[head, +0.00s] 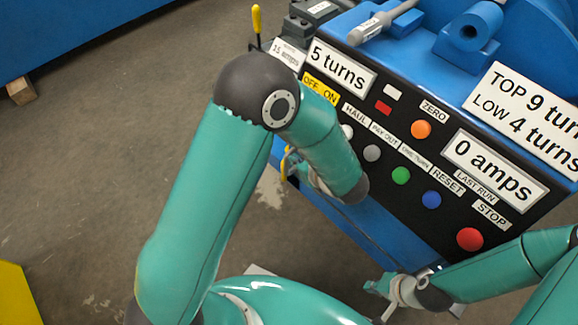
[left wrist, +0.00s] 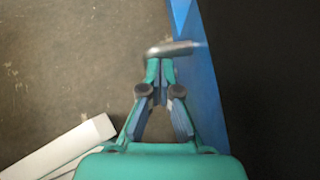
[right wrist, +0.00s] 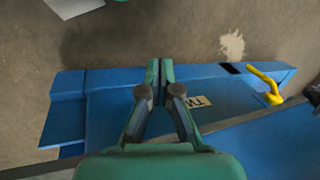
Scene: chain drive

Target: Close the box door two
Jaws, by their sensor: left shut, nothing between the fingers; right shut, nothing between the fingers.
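No label in view names a box door two, and I cannot tell which part it is. My left gripper (head: 296,166) is shut beside the left edge of the black control panel (head: 335,195), partly hidden by my arm. In the left wrist view its fingertips (left wrist: 160,62) meet or overlap a grey metal bar (left wrist: 174,48); I cannot tell whether they touch. A blue edge (left wrist: 197,90) runs beside them. My right gripper (head: 374,287) is shut below the panel. In the right wrist view its closed fingers (right wrist: 160,68) lie over a blue structure (right wrist: 110,105).
The panel carries several buttons, including a red one (head: 470,239), and signs. A yellow handle (right wrist: 266,84) and a partly readable label (right wrist: 194,103) are on the blue structure. A yellow lever (head: 256,20) stands at the top. Bare floor (head: 90,140) lies to the left.

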